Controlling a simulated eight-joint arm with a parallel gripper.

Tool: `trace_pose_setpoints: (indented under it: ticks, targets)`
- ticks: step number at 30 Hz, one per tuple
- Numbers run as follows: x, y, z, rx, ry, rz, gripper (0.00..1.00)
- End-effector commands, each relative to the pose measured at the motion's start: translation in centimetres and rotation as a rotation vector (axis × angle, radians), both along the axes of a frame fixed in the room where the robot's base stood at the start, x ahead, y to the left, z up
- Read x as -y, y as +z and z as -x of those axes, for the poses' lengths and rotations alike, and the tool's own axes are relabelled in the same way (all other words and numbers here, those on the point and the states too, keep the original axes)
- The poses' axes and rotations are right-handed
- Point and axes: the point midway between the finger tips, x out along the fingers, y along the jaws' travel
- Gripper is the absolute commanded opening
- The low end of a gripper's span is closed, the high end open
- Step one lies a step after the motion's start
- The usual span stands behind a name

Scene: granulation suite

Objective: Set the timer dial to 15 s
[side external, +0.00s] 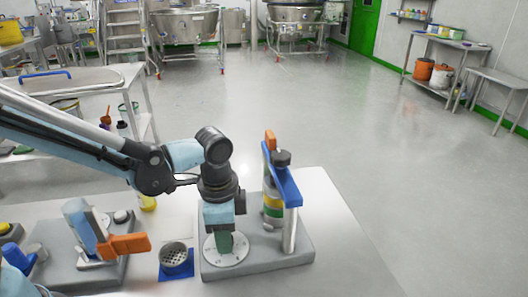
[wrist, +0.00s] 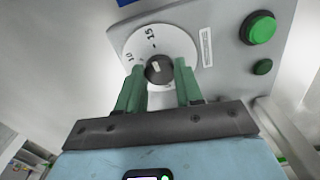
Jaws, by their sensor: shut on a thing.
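The timer dial (wrist: 186,42) is a white disc with printed marks on a grey housing in the wrist view. I can read 15 near its top and 10 at its left. Its dark round knob (wrist: 150,76) has a pale pointer mark, roughly towards the 15 side; the exact setting is not clear. My gripper (wrist: 159,72) has its green fingers on both sides of the knob, shut on it. In the side external view my gripper (side external: 225,243) points down over the white dial disc (side external: 211,255), hiding the knob.
A green button (wrist: 258,28) and a smaller one (wrist: 262,67) sit right of the dial. A post with a blue arm (side external: 284,180) rises right of my gripper. Left stand a perforated cup (side external: 173,256) and a device with an orange handle (side external: 125,245).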

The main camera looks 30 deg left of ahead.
Motion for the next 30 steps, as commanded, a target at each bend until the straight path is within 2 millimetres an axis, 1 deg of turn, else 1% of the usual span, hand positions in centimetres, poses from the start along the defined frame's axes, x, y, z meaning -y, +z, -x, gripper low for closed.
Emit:
trace_pose_setpoints:
  ticks: [8, 20, 21, 25, 30]
  targets:
    - [0.00, -0.04, 0.03, 0.000, -0.054, 0.000, 0.05]
    - [0.00, -0.04, 0.03, 0.000, -0.058, 0.000, 0.05]
    - [0.00, -0.04, 0.03, 0.000, -0.058, 0.000, 0.42]
    - [0.00, -0.03, 0.02, 0.000, -0.057, 0.000, 0.61]
    - [0.00, -0.01, 0.01, 0.000, -0.056, 0.000, 0.61]
